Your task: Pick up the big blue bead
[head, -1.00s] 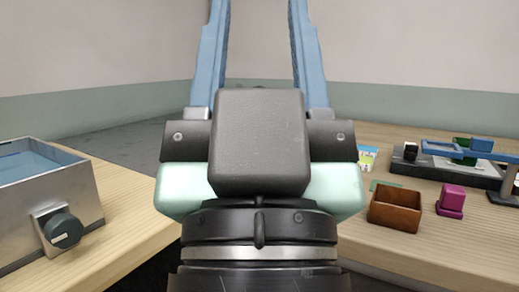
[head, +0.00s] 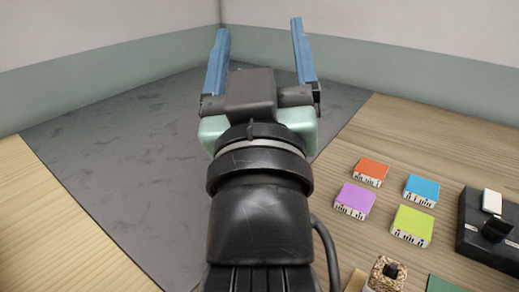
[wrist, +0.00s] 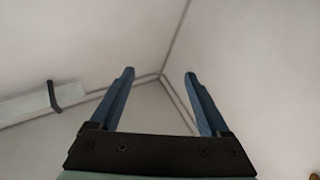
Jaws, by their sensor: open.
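My gripper (head: 260,42) is raised in the middle of the head view, over the grey floor between two wooden tables. Its two blue fingers are wide apart with nothing between them. I see no big blue bead in either view.
The right wooden table (head: 400,130) holds an orange block (head: 370,170), a purple block (head: 354,198), a blue block (head: 421,188) and a green block (head: 412,222). A black device (head: 487,238) stands at its right edge. The left table (head: 40,220) looks bare. Grey floor (head: 130,150) lies between.

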